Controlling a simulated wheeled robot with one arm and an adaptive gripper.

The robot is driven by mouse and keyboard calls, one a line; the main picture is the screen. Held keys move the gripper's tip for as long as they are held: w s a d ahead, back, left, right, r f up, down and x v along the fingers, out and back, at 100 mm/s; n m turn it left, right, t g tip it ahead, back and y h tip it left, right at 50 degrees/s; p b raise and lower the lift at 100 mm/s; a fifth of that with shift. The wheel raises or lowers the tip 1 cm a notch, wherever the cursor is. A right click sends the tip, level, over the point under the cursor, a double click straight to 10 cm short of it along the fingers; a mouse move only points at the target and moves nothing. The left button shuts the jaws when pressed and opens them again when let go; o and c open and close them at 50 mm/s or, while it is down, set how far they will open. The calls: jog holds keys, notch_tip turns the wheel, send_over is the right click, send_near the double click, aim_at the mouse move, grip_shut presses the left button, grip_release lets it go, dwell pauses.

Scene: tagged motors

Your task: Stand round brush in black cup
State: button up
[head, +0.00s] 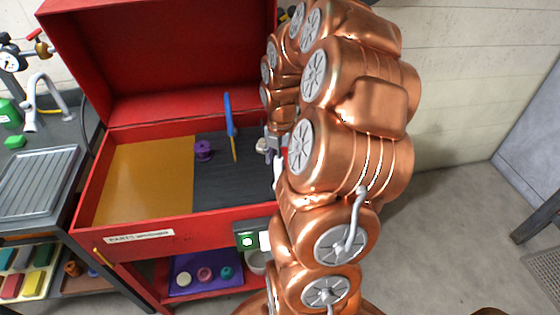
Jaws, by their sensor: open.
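A slim brush-like tool with a blue handle (228,112) and a thin yellow lower part stands or leans in the red washer box, over the dark part of its floor; I cannot tell whether it is the round brush. I cannot make out a black cup; my copper arm hides the box's right side. My gripper (267,148) is open at the box's right side, mostly hidden by my arm, to the right of and apart from the blue-handled tool.
The red box (192,224) has its lid (160,55) raised behind. A purple spool-like part (203,150) sits left of the tool. The yellow floor (145,175) is clear. A grey sink counter (38,180) is at left; a purple tray (205,262) with small parts sits below.

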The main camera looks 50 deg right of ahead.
notch_tip(320, 180, up, 11)
jog(key=shift+r, duration=0.15)
dwell(1.2)
